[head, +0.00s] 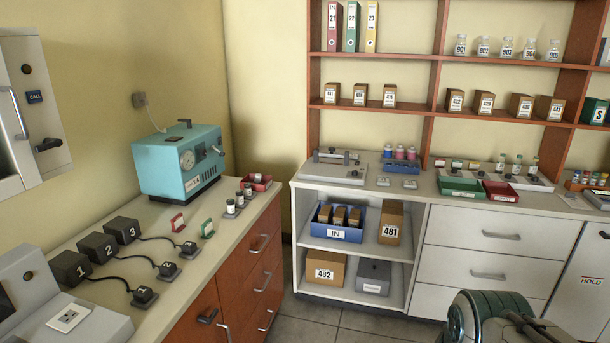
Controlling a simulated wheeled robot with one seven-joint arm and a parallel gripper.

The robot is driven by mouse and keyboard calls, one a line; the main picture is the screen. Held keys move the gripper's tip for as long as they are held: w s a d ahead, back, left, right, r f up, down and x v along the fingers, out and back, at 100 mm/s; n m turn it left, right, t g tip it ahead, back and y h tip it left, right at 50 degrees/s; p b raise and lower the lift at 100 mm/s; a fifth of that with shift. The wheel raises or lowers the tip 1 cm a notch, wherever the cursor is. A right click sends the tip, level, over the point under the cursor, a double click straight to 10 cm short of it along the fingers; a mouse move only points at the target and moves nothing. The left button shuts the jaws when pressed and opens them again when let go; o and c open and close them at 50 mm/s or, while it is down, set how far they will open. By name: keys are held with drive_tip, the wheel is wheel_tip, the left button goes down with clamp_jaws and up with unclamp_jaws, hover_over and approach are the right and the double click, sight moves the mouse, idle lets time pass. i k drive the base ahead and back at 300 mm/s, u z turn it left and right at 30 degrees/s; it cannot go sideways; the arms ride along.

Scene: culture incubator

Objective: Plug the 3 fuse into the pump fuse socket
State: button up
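A teal machine (180,161) with a round dial and a top handle stands on the left counter. Its small front label is not legible. Right of it, several small dark-topped cylinders, perhaps fuses (239,199), stand in a slanting row on grey bases. A red tray (268,182) behind them holds more small pieces. No number can be read on the cylinders, so I cannot tell which is the 3 fuse. I cannot make out a pump fuse socket for certain. Part of my arm shows at the bottom right; my gripper's fingers are not in view.
A white cabinet (480,228) and shelves stand behind; the floor (330,318) between is clear.

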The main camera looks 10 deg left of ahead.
sight(247, 186)
drive_tip(key=i, duration=0.3)
drive_tip(key=u, duration=0.75)
drive_tip(key=i, duration=1.85)
drive_tip(key=u, duration=0.5)
